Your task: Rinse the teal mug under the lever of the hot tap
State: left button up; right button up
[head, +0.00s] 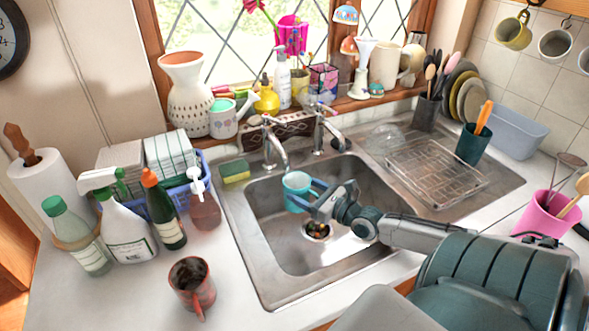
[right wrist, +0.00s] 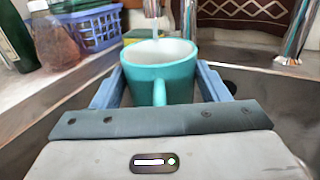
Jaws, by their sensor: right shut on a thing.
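The teal mug (head: 296,181) is upright over the left side of the sink, held clear of its floor. My right gripper (head: 313,201) is shut around it, with one blue finger on each side. In the right wrist view the mug (right wrist: 150,82) sits between the fingers, its handle facing the camera. The left tap (head: 269,146) has its spout just above the mug; in the wrist view this spout (right wrist: 152,8) is over the mouth, and a thin pale streak like water drops from it. The right tap (head: 327,130) stands apart. My left gripper is out of view.
The steel sink (head: 262,262) has some dark and orange bits at its drain (head: 317,231). A sponge (head: 235,171) lies at its left rim. A wire rack (head: 436,172) is on the drainboard. Bottles and a red mug (head: 192,286) stand on the left counter.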

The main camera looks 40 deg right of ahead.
jog(key=s+a+p, duration=0.2)
jog(key=s+a, duration=0.1)
jog(key=a, duration=0.4)
jog(key=shift+a+p, duration=0.25)
jog(key=shift+p, duration=0.05)
dwell(0.4)
dwell(1.1)
jog(key=s+a+r+p, duration=0.2)
jog(key=a+r+p, duration=0.2)
jog(key=shift+a, duration=0.35)
jog(key=shift+w, duration=0.1)
dwell(0.4)
